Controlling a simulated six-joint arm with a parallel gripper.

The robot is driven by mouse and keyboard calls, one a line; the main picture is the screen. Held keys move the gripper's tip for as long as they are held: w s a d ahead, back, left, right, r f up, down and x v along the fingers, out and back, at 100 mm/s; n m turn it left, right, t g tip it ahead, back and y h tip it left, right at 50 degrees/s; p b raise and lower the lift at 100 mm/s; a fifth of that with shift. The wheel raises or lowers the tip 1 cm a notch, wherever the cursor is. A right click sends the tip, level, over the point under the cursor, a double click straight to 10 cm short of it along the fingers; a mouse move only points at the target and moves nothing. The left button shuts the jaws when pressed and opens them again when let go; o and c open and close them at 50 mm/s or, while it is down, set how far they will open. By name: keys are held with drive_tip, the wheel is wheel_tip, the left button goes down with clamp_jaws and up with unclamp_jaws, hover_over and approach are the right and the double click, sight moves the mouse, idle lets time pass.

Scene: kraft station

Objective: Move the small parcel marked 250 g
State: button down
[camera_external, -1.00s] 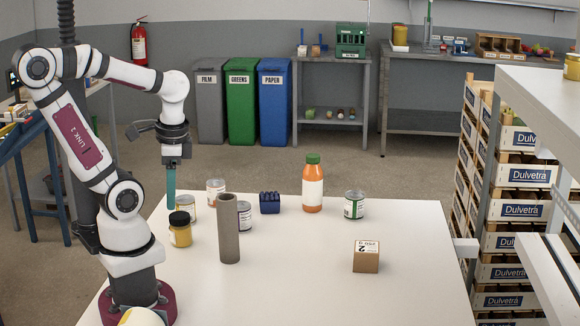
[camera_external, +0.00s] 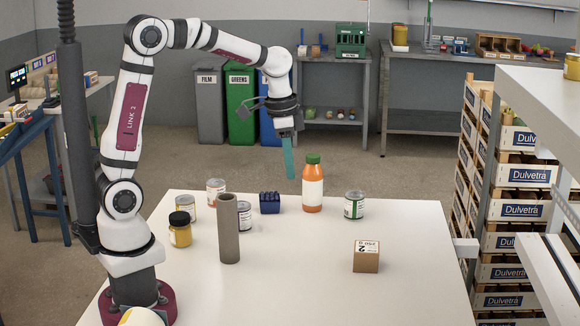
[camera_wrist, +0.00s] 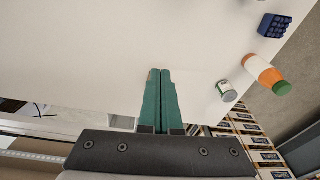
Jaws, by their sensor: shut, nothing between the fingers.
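A small brown cardboard parcel (camera_external: 366,257) with a white label on its top stands on the right part of the white table (camera_external: 310,290). The label's print is too small to read fully. My gripper (camera_external: 290,176) is in the air above the back of the table, left of and well above the parcel, near the orange bottle. In the wrist view its green fingers (camera_wrist: 160,72) are together with nothing between them. The parcel is not seen in the wrist view.
An orange bottle (camera_external: 313,184), a tin (camera_external: 354,205) and a blue block (camera_external: 269,203) stand along the table's back. A grey tube (camera_external: 228,228), a yellow jar (camera_external: 180,229) and several tins stand at left. The table around the parcel is clear. Stacked crates (camera_external: 510,220) are at right.

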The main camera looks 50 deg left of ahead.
drive_tip(key=w+d+f+m+t+h, duration=0.1)
drive_tip(key=w+d+f, duration=0.45)
drive_tip(key=w, duration=0.35)
drive_tip(key=w+d+f+m+h, duration=0.1)
drive_tip(key=w+d+f, duration=0.4)
drive_tip(key=w+d, duration=0.3)
drive_tip(key=x, duration=0.3)
drive_tip(key=w+x, duration=0.1)
drive_tip(key=x, duration=0.7)
drive_tip(key=shift+w+a+r, duration=0.1)
drive_tip(key=shift+w, duration=0.1)
drive_tip(key=shift+s+a+r, duration=0.15)
drive_tip(key=shift+s+a, duration=0.8)
drive_tip(key=shift+a, duration=0.05)
drive_tip(key=shift+s+a, duration=0.45)
drive_tip(key=s+a, duration=1.2)
